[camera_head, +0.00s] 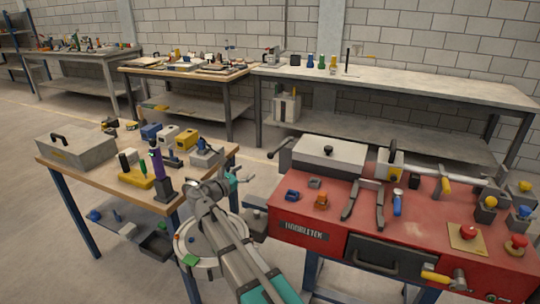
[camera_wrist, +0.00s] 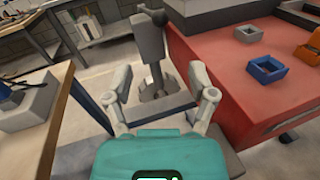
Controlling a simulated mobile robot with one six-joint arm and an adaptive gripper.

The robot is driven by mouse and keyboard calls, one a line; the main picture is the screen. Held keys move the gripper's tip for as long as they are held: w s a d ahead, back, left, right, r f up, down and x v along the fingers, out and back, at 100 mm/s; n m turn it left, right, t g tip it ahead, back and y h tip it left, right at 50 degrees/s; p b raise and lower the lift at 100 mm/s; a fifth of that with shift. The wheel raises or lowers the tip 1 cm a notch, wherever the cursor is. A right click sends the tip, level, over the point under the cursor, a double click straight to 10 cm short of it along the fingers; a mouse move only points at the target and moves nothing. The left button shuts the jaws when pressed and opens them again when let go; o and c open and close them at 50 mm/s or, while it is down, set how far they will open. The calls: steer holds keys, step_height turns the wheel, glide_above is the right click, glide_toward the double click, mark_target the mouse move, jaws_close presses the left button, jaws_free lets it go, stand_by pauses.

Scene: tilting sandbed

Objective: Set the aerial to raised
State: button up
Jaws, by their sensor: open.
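I cannot tell for certain which part is the aerial. A thin dark upright post (camera_head: 347,60) stands on the long back bench. A purple upright piece (camera_head: 157,160) on a dark base stands at the front of the wooden table; neither is clearly an aerial. My gripper (camera_head: 232,180) is in the gap between the wooden table and the red bench. In the wrist view my gripper (camera_wrist: 158,98) has its two fingers spread, with nothing between them. A grey upright post with a dark ball (camera_wrist: 152,45) shows beyond the fingers.
The red bench (camera_head: 300,208) on the right carries a grey lidded box (camera_head: 328,158), pliers (camera_head: 362,202), a blue tray (camera_head: 292,195) and several knobs. The wooden table (camera_head: 85,172) on the left holds a grey toolbox (camera_head: 77,150) and several small devices.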

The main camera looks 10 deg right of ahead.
mark_target(271, 155)
steer(key=shift+w+d, duration=0.15)
steer(key=x, duration=1.3)
steer(key=shift+w+d, duration=0.15)
steer(key=shift+d, duration=0.05)
jaws_close()
stand_by(0.4)
